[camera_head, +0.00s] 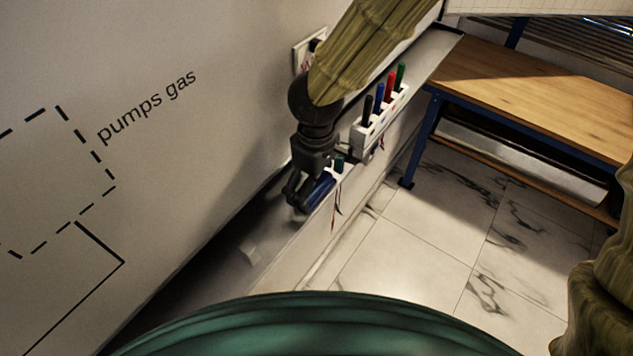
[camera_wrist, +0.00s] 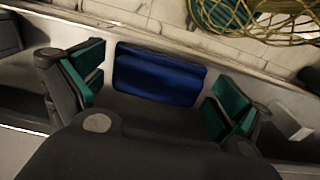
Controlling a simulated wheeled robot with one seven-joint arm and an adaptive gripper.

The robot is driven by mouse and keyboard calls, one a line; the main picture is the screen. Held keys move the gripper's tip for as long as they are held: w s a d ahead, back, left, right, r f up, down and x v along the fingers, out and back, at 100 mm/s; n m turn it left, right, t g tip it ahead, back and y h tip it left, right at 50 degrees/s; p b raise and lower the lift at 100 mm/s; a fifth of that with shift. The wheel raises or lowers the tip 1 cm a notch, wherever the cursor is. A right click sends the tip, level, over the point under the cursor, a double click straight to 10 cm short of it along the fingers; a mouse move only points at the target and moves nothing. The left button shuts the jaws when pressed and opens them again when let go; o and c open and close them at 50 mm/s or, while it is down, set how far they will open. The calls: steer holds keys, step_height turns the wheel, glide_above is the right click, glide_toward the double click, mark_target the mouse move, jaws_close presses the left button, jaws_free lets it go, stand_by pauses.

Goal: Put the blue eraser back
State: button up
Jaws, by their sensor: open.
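The blue eraser (camera_wrist: 160,75) lies on a grey ledge (camera_wrist: 285,95) in the wrist view, between the two green-padded fingers of my gripper (camera_wrist: 158,92). A gap shows on both sides of it, so the fingers look apart from it. In the head view the blue eraser (camera_head: 320,190) sits beside my gripper (camera_head: 308,190), partly hidden by the fingers. My gripper is open and points down at the ledge below the whiteboard (camera_head: 150,160).
A white holder (camera_head: 378,122) with several markers stands on the ledge just beyond my gripper. A wooden bench (camera_head: 540,85) stands at the right. The tiled floor (camera_head: 430,220) between is clear.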

steer(key=shift+r, duration=0.1)
step_height(320, 180, up, 12)
steer(key=b, duration=0.2)
stand_by(0.4)
